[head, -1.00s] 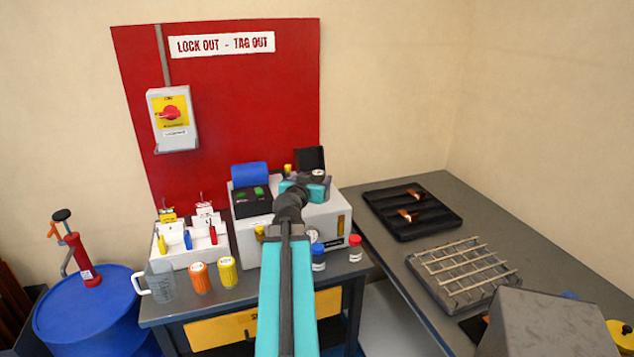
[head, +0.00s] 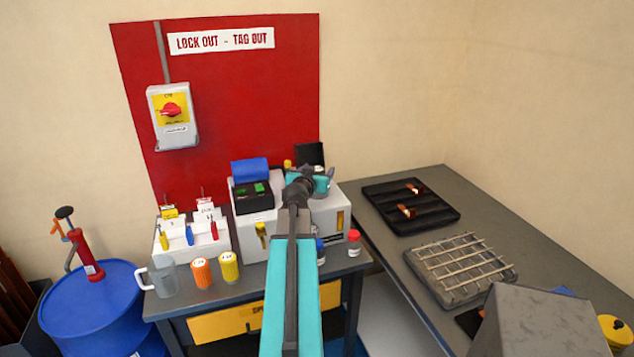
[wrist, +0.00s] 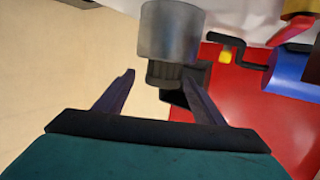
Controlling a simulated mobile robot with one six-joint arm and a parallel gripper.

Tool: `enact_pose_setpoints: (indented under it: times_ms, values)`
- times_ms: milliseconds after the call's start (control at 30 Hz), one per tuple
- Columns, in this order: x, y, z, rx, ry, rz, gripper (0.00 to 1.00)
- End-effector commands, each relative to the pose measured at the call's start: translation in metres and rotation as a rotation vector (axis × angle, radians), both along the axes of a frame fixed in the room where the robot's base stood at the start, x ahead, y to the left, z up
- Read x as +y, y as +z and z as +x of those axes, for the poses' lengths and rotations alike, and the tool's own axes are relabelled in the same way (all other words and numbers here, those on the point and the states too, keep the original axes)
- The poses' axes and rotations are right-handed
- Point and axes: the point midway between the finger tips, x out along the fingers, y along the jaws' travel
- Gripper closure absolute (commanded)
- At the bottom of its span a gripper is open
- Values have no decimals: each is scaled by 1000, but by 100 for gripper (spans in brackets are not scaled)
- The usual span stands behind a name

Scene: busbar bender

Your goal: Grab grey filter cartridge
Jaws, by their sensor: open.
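A grey cylinder (wrist: 170,30) with a darker, ribbed black end shows at the top of the wrist view. It looks like the grey filter cartridge. My gripper (wrist: 158,78) is open, its two dark fingers apart, with the cylinder's black end just beyond and between their tips. I cannot tell whether they touch it. In the head view my gripper (head: 323,182) is over the back right of the white unit (head: 330,215). My arm hides what is under it there, and the cylinder is not clearly seen.
An orange cartridge (head: 201,273), a yellow cartridge (head: 229,267) and a clear jug (head: 163,277) stand at the bench's front left. A red-capped jar (head: 353,243) stands at the right. A blue roll (head: 250,171) is beside my arm. The red board (head: 240,100) rises behind.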

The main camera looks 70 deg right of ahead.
Motion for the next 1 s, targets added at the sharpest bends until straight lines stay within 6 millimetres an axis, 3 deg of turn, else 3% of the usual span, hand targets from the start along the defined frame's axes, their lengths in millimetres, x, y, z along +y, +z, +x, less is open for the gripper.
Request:
enact_pose_setpoints:
  times_ms: [367,1000]
  values:
    - [-4,0,1,0,1,1,37]
    - [-49,-10,9,0,1,0,37]
